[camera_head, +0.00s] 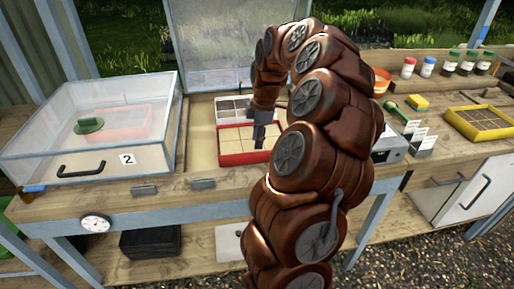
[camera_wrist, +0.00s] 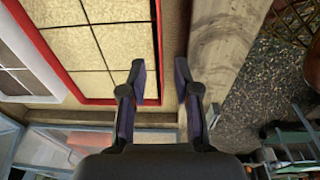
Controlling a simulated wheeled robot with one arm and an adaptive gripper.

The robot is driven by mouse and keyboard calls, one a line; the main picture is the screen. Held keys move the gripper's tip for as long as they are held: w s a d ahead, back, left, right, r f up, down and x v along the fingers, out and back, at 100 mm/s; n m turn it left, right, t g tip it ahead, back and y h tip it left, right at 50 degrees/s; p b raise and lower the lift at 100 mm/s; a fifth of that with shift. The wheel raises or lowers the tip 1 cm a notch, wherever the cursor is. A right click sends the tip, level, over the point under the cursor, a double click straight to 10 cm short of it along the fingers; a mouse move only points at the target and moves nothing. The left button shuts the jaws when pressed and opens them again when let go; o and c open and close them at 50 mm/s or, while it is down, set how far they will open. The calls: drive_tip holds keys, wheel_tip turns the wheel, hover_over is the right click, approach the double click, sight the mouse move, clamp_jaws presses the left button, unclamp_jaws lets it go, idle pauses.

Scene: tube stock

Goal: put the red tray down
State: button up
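The red tray (camera_head: 236,160), with sand-coloured square cells, lies flat on the pale floor of the open bay in the workbench. Its red rim (camera_wrist: 48,55) also shows in the wrist view. My gripper (camera_head: 261,137) is low at the tray's right side, and my arm hides part of that side. In the wrist view the fingers of my gripper (camera_wrist: 160,68) are apart, one over the tray's cells and one outside it. The rim lies between them, and I see no finger pressed on it.
A pale-rimmed tray (camera_head: 231,110) sits just behind the red one. To the left stands a closed clear-lidded box (camera_head: 95,150) marked 2. On the right bench are a yellow tray (camera_head: 478,136) and several capped bottles. A raised clear lid (camera_head: 236,45) stands behind the bay.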

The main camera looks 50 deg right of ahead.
wheel_tip(320, 180, up, 7)
drive_tip(key=s+a+r+m+g, duration=0.1)
drive_tip(key=s+a, duration=0.2)
drive_tip(key=a, duration=0.9)
drive_tip(key=s+a+m, duration=0.2)
drive_tip(key=a, duration=0.9)
drive_tip(key=s+a+f+m+g, duration=0.1)
drive_tip(key=s+a+f+m, duration=0.2)
drive_tip(key=s, duration=0.6)
drive_tip(key=s+a+f+m+g, duration=0.1)
drive_tip(key=s+a+f+m, duration=0.3)
drive_tip(key=s+a, duration=0.3)
drive_tip(key=s, duration=0.2)
drive_tip(key=shift+s+f+m+h+b, duration=0.3)
drive_tip(key=shift+f+h, duration=0.05)
drive_tip(key=shift+h, duration=0.05)
wheel_tip(320, 180, up, 6)
drive_tip(key=p, duration=0.6)
drive_tip(key=shift+r, duration=0.15)
